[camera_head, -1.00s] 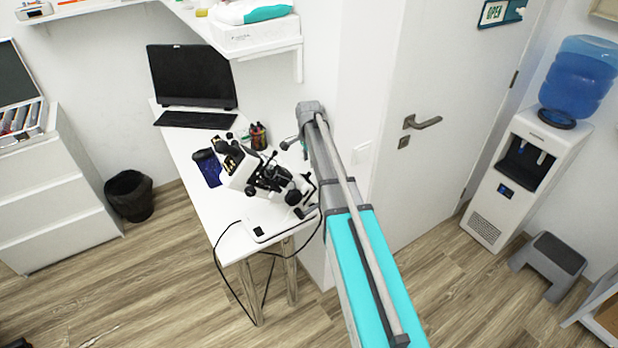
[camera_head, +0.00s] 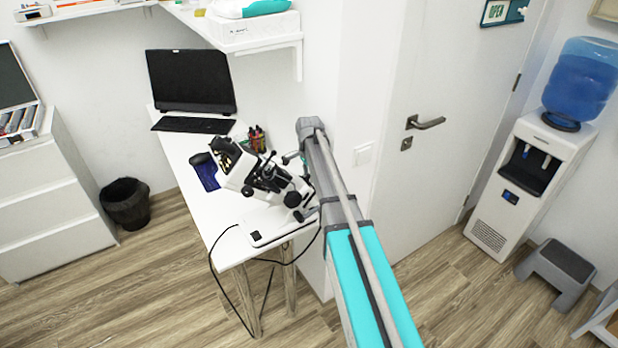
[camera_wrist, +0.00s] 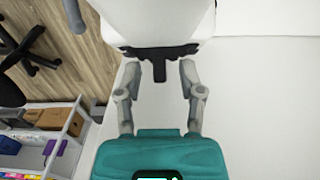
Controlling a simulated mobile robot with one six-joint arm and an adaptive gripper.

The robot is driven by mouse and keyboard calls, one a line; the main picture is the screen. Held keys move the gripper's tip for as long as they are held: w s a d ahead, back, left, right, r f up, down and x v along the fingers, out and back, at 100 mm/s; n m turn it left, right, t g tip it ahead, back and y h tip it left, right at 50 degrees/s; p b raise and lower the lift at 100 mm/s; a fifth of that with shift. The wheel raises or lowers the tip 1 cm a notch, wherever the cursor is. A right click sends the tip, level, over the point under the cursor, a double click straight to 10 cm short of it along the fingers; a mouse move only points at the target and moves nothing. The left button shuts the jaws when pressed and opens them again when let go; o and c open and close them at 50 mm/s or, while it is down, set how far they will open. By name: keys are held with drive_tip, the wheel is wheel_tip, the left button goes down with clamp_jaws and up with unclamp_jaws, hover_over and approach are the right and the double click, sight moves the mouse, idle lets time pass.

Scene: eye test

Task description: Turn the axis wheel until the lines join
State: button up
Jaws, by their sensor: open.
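A white instrument with black knobs (camera_head: 235,164) stands tilted on a white base on the narrow table (camera_head: 212,226). A round black knob (camera_head: 292,199) is on its right side; I cannot tell whether this is the axis wheel. The lines are not visible. My gripper (camera_wrist: 160,69) is open in the wrist view, its two grey fingers apart. A black T-shaped part (camera_wrist: 159,52) on a white rounded body (camera_wrist: 158,22) shows between and beyond the fingertips; contact cannot be told. In the head view my arm hides most of the gripper, at the instrument's right.
A laptop (camera_head: 190,80), a dark blue pad (camera_head: 205,176) and a pen holder (camera_head: 256,140) share the table. A cable (camera_head: 215,262) hangs off its front. A wall and door (camera_head: 445,100) stand right. A shelf (camera_head: 262,42) overhangs the table's back.

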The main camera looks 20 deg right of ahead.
drive_tip(key=shift+c, duration=0.3)
clamp_jaws()
drive_tip(key=shift+s+d+f+m+t, duration=0.1)
drive_tip(key=shift+s+m+t, duration=0.4)
drive_tip(key=shift+s, duration=0.05)
drive_tip(key=shift+s+m+t, duration=0.25)
drive_tip(key=shift+m+t, duration=0.15)
